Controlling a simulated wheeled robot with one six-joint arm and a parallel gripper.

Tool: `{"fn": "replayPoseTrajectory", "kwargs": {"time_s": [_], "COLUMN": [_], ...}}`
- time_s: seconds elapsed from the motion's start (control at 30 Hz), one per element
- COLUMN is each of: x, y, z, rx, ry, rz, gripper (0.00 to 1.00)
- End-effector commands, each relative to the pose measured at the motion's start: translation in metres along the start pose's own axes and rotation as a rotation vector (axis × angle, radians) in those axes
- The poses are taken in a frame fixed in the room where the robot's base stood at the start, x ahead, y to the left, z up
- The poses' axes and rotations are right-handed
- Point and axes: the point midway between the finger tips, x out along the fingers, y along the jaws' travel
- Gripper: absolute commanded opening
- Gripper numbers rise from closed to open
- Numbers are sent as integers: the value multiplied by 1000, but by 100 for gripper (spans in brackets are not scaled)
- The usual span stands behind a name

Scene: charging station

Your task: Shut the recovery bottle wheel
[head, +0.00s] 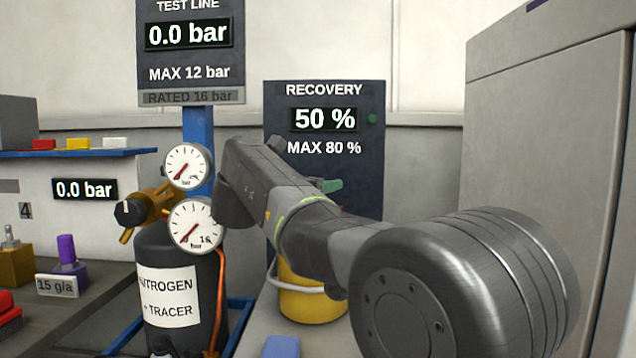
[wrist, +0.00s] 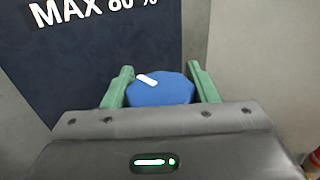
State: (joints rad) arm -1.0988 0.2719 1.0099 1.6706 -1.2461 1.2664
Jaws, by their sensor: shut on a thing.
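The blue recovery bottle wheel (wrist: 162,92), with a white mark on its upper left, sits between the two green fingers of my gripper (wrist: 160,76) in the wrist view. The fingers are shut on its sides. In the head view my gripper (head: 330,186) shows only as a bit of green behind my arm, and the wheel is hidden there. The yellow recovery bottle (head: 312,303) stands below, partly covered by my arm. The dark recovery panel (head: 322,165) behind it reads 50 % and MAX 80 %.
A dark nitrogen cylinder (head: 155,258) with two gauges and an orange hose stands left of the bottle. A tall grey cabinet (head: 540,140) is at the right. A blue block (head: 281,347) lies in front of the bottle. A workbench (head: 60,310) is at far left.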

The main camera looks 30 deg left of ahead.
Motion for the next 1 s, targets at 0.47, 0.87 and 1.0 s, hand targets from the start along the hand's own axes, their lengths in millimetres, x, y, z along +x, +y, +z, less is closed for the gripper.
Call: {"fn": "replayPoseTrajectory", "kwargs": {"time_s": [0.47,0.87,1.0], "x": [0,0,0], "y": [-2,-3,-3], "z": [0,0,0], "rx": [0,-1,-1], "ry": [0,0,0], "rz": [-159,-165,-165], "gripper": [30,30,75]}}
